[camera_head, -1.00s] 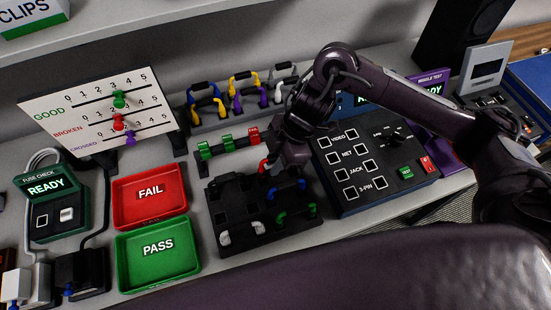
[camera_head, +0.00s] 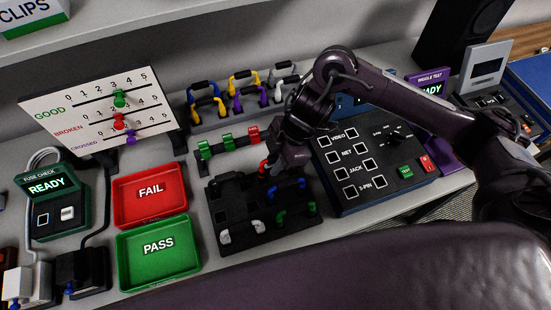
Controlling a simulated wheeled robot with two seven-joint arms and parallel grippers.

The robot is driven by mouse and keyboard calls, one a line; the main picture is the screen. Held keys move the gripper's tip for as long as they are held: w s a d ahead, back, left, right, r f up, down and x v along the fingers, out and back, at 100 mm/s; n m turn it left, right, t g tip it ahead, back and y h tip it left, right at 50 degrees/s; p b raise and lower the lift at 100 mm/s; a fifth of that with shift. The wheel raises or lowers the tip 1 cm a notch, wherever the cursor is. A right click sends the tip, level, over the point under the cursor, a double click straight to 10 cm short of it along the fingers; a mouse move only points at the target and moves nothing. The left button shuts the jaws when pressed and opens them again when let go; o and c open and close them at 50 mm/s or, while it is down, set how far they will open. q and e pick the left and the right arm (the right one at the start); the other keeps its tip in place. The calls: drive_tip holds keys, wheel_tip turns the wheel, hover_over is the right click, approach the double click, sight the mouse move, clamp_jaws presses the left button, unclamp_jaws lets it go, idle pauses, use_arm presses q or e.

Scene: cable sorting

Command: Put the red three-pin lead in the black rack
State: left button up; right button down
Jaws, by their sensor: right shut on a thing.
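The black rack (camera_head: 237,209) lies on the bench in the middle, with a white lead (camera_head: 242,234), a blue lead (camera_head: 287,188) and a green lead (camera_head: 296,214) in it. My right gripper (camera_head: 272,172) is low over the rack's far right corner. It is shut on the red lead (camera_head: 263,167), of which only a small red part shows at the gripper's left side. The gripper hides the lead's other end, so I cannot tell whether its pins touch the rack. My left gripper is not in view.
A dark tester box (camera_head: 372,166) stands right of the rack. Red FAIL (camera_head: 151,211) and green PASS (camera_head: 158,268) trays are at left. Behind stand a holder with green and red clips (camera_head: 228,144) and a row of coloured leads (camera_head: 240,100).

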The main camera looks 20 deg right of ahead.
idle(0.8)
drive_tip(key=shift+f, duration=0.45)
idle(0.4)
drive_tip(key=shift+f, duration=0.45)
idle(1.1)
drive_tip(key=c, duration=0.7)
unclamp_jaws()
drive_tip(key=shift+p, duration=0.3)
wheel_tip(320, 180, up, 8)
drive_tip(key=p, duration=0.8)
